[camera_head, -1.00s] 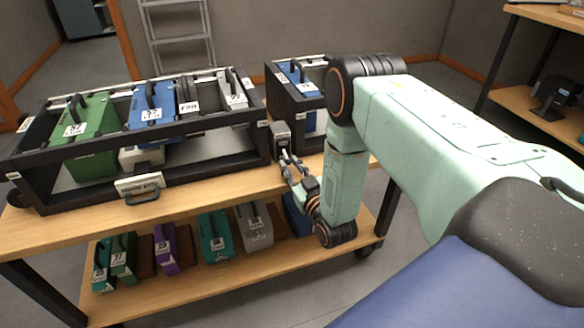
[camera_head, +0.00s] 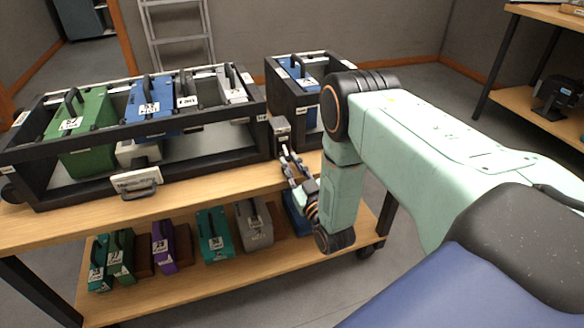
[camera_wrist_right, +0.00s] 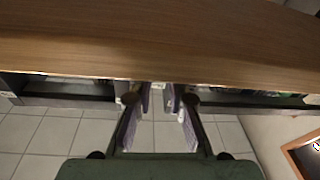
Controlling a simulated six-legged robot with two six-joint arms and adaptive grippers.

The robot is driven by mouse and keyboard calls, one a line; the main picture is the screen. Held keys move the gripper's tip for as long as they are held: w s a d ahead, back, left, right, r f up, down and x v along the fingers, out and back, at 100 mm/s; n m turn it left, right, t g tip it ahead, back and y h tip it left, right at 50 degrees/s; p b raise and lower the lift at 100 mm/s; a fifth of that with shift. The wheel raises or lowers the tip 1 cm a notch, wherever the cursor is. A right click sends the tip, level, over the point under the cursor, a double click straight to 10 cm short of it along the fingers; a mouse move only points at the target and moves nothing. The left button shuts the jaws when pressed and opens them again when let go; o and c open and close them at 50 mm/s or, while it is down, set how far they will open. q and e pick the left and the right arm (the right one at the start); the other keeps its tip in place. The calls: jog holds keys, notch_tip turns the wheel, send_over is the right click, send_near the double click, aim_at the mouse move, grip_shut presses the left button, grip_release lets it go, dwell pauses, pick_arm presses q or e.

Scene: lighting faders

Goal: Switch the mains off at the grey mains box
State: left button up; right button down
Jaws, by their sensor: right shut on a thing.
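The grey mains box (camera_head: 281,132) is a small upright box at the cart's top edge, between the two black racks. My right gripper (camera_head: 287,154) reaches it from the lower right, with its fingertips at the box's lower front. The gripper is shut on a small part there; its fingers hide that part in the head view. In the right wrist view both fingers (camera_wrist_right: 160,100) show below the wooden edge, with a narrow gap between them. The switch position is too small to tell. My left gripper is out of view.
A black rack (camera_head: 215,155) holding green, blue and grey modules fills the cart top at left. A smaller rack (camera_head: 311,138) with a blue module stands behind the box. Several modules stand on the lower shelf (camera_head: 190,277). Bare wood (camera_head: 215,180) runs along the front edge.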

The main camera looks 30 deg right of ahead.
jog(key=c, duration=1.3)
grip_release()
jog(key=v, duration=0.7)
jog(key=shift+s, duration=0.3)
